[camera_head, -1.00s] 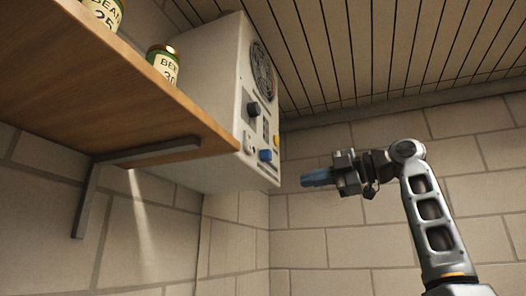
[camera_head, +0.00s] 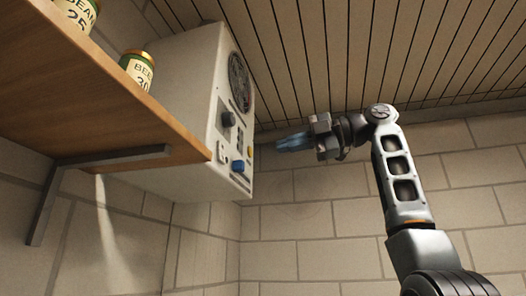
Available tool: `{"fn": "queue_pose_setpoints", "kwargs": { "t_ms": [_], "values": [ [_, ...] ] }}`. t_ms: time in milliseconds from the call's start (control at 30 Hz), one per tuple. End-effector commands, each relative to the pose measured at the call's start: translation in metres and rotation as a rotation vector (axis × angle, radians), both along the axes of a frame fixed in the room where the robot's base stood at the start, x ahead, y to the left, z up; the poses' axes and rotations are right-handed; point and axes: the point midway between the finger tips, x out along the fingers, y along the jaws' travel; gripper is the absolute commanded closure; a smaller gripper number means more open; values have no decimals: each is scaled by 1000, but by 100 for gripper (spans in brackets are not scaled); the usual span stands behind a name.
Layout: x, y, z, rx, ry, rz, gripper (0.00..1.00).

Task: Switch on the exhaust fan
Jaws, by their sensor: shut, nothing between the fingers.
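The exhaust fan unit (camera_head: 185,95) is a white box on the wall beyond the end of the shelf. Its front panel faces right and is seen at a steep angle. The panel carries a round dark fan grille (camera_head: 239,80), a dark knob (camera_head: 228,119), a blue knob (camera_head: 238,166) and a small yellow part (camera_head: 250,149). The state of these controls is too small to tell. My gripper (camera_head: 279,144), with blue fingers, is shut and empty. It points left at the panel and looks apart from it, to its right.
A wooden shelf (camera_head: 90,110) on a grey bracket (camera_head: 110,156) fills the left, its end in front of the unit. A block wall (camera_head: 300,225) and slatted ceiling (camera_head: 330,50) lie behind my arm.

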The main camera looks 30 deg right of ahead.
Motion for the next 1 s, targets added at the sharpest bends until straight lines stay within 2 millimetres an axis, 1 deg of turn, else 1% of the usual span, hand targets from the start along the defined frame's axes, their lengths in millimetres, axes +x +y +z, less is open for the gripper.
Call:
{"fn": "queue_pose_setpoints", "kwargs": {
  "t_ms": [400, 600, 800, 1000],
  "values": [
    [54, 55, -7, -1, 2, 2, 100],
    [77, 78, -11, 1, 2, 1, 100],
    [90, 90, -14, 1, 1, 1, 100],
    [92, 92, -16, 0, 0, -1, 100]
  ]
}}
